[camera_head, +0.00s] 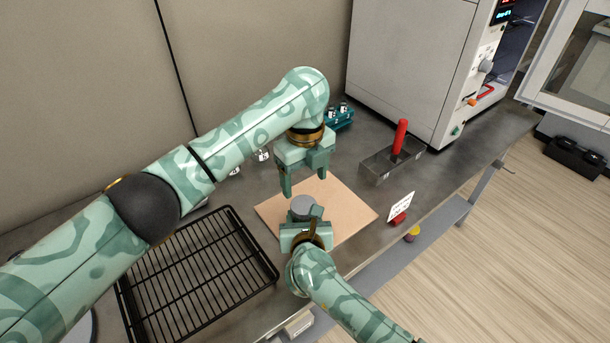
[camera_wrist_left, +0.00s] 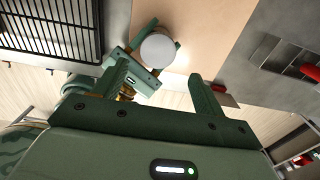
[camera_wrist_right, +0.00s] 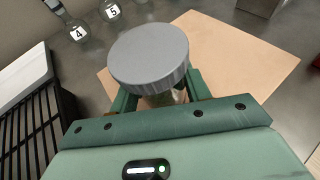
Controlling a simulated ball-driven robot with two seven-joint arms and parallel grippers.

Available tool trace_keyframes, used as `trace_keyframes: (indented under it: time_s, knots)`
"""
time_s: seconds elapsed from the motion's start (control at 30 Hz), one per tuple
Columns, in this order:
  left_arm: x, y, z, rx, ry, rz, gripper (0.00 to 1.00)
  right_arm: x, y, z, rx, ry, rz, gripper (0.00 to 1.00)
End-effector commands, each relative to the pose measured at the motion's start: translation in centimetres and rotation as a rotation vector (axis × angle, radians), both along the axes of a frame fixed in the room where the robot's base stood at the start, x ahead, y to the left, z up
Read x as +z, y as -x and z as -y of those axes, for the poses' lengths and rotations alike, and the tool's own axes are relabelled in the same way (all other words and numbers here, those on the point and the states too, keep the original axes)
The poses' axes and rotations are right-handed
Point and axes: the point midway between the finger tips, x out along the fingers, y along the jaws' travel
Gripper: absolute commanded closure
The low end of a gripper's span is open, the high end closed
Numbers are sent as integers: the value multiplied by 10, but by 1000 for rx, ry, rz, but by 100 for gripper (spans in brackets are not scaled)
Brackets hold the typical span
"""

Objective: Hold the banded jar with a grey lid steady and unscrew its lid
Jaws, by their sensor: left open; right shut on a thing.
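The jar's grey, ribbed lid (camera_head: 303,206) is on top of the jar above the tan board. In the right wrist view the round lid (camera_wrist_right: 149,54) hides most of the jar; only a small part of the jar body (camera_wrist_right: 160,99) shows beneath it, and its bands cannot be made out. My right gripper (camera_head: 309,217) is shut on the jar body below the lid. My left gripper (camera_head: 304,186) is open and empty, fingers pointing down, above and behind the lid. In the left wrist view the lid (camera_wrist_left: 157,50) lies beyond my left fingers, apart from them.
The tan board (camera_head: 346,205) lies on the grey bench. A black wire rack (camera_head: 200,275) lies to the left. A metal box with a red handle (camera_head: 400,138) stands to the right. A white card (camera_head: 401,206) stands near the front edge. A large grey cabinet (camera_head: 410,65) stands behind.

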Motion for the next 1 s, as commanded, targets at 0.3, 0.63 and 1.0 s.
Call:
trace_keyframes:
  time_s: [0.3,0.63,1.0]
  knots:
    - [-53,1,0,3,-2,-2,29,1,0,-1,1,-1,3,100]
    - [-71,0,0,4,-1,1,29,2,0,-1,2,-1,3,100]
    - [-71,0,0,4,0,1,74,2,0,-2,3,-1,3,100]
